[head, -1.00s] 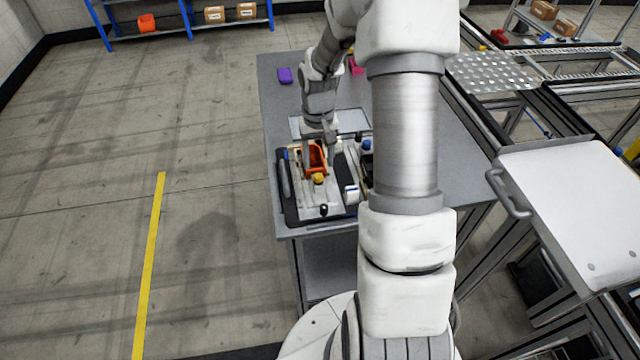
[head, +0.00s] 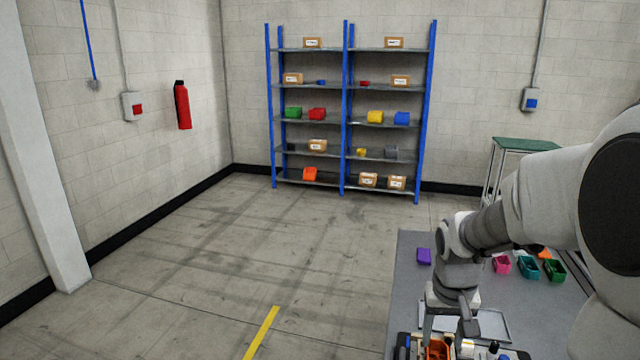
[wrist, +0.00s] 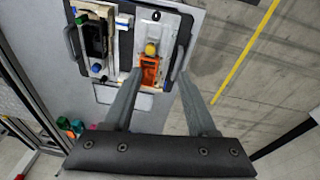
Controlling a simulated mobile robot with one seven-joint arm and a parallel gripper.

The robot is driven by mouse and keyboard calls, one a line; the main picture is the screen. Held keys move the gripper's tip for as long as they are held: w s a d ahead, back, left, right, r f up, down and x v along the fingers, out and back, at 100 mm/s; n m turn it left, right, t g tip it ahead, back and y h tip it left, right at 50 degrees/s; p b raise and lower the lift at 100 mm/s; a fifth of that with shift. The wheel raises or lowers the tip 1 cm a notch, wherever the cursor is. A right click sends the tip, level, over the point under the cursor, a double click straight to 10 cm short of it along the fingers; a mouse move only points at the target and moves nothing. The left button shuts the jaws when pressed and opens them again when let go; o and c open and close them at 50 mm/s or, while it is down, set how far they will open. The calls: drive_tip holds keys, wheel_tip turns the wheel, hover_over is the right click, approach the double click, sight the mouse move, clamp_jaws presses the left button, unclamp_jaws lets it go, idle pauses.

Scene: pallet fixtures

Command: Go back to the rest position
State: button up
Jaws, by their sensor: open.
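My gripper (head: 448,328) is open and empty. In the head view it hangs over the pallet fixture at the bottom edge of the picture. In the wrist view its two fingers (wrist: 159,76) are spread wide, with the fixture (wrist: 172,22) beyond them. The bin also shows at the bottom of the head view (head: 437,349), partly cut off. The exact gap between fingers and bin cannot be told.
The grey table (head: 408,275) carries a purple bin (head: 424,256), a pink bin (head: 502,265), a teal bin (head: 528,267) and a green bin (head: 554,270). A blue shelf rack (head: 346,120) stands at the back wall. The floor left of the table is clear.

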drive_tip(key=s+a+r+t, duration=0.1)
drive_tip(key=s+a+r, duration=0.2)
drive_tip(key=s+r, duration=0.1)
drive_tip(key=s+a+r+n+t, duration=0.1)
drive_tip(key=s+a+r, duration=0.1)
drive_tip(key=s+r, duration=0.2)
drive_tip(key=s+a+r+n+t+y, duration=0.1)
drive_tip(key=s+a+r+t, duration=0.1)
drive_tip(key=s, duration=0.7)
drive_tip(key=shift+a+r, duration=0.8)
drive_tip(key=shift+r, duration=0.2)
